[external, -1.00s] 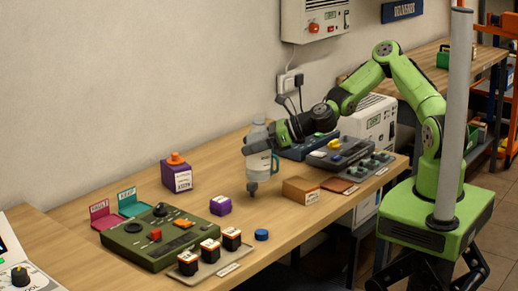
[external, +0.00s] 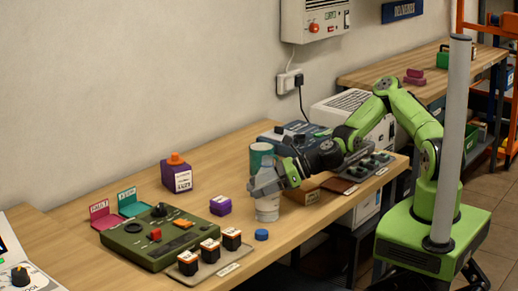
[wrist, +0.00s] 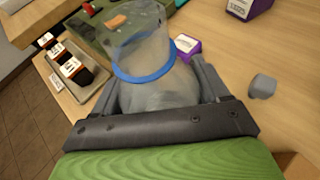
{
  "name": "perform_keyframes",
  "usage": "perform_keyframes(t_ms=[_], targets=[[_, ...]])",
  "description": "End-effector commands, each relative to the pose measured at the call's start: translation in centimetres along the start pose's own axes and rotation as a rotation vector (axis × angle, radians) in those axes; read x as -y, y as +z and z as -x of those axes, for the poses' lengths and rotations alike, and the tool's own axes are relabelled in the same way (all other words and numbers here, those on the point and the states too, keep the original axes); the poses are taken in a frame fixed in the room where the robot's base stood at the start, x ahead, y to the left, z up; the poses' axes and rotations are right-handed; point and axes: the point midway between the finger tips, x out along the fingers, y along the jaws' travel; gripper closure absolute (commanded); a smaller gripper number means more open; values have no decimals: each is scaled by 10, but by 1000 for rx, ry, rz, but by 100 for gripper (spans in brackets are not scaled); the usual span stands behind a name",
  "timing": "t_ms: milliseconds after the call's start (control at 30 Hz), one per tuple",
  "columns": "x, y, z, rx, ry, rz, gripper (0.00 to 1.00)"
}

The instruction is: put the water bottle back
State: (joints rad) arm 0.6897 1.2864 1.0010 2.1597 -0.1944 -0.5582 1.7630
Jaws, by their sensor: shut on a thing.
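The water bottle shows in the wrist view as a clear, greyish cylinder with a blue ring (wrist: 140,52). My gripper (external: 266,184) is shut around it, one finger on each side. In the external view the bottle's pale lower part (external: 267,209) hangs below my gripper, at or just above the table; I cannot tell whether it touches. A teal piece with a pale rim (external: 261,155) shows above my gripper; I cannot tell whether it belongs to the bottle. My gripper hides the bottle's middle.
The green control panel (external: 158,238) and black-orange blocks on a tray (external: 210,265) are left and front. A brown box (external: 303,191) is right. A small grey piece (wrist: 262,86) lies near.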

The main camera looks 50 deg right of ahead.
Motion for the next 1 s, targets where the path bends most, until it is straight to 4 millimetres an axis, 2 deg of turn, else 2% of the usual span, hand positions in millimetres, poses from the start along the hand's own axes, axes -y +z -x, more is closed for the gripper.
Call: perform_keyframes(t_ms=[200, 233, 400, 700, 767, 1000], targets=[[0, -1, -1, 1, 0, 0, 68], [0, -2, -1, -1, 0, 1, 24], [0, -1, -1, 0, 0, 1, 0], [0, 4, 3, 1, -1, 0, 0], [1, 3, 13, -1, -2, 1, 0], [2, 3, 77, -2, -4, -1, 0]])
